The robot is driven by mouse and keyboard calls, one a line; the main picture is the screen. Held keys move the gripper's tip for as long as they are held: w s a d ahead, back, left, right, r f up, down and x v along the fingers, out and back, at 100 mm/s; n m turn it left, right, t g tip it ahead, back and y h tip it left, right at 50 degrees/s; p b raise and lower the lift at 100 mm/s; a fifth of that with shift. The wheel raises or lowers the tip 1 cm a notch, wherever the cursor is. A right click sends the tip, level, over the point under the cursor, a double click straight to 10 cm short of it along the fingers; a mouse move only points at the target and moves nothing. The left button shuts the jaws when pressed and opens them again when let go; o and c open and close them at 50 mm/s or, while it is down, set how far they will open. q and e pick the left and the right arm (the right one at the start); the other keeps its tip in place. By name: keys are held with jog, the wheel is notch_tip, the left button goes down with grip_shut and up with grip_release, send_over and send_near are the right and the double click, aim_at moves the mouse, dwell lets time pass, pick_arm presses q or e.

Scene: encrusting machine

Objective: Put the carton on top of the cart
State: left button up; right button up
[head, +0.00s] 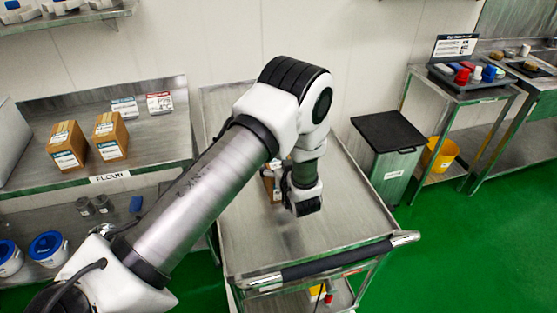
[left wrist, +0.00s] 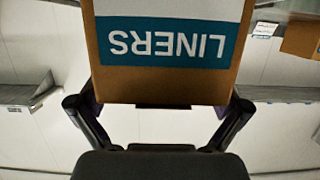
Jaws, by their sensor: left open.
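The carton (left wrist: 165,75) is brown with a white and teal label reading "LINERS", upside down in the left wrist view. In the head view only a sliver of the carton (head: 269,184) shows beside my left wrist, over the far part of the cart (head: 262,243). My left gripper (head: 282,187) is open, low over the cart's steel top. In the left wrist view its fingers (left wrist: 160,108) stand on either side of the carton's near end. My arm hides most of the carton in the head view, so its contact with the cart top cannot be seen. My right gripper is not in view.
Two similar brown cartons (head: 67,146) (head: 110,137) stand on the steel shelf labelled "FLOUR" at left. A black-lidded bin (head: 388,130) stands right of the cart. The cart's near top is clear, with a push handle (head: 335,258) at its front edge.

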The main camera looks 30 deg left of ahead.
pick_arm(q)
jog(key=p+v, duration=0.4)
jog(key=v, duration=0.7)
jog(key=shift+a, duration=0.1)
dwell(0.7)
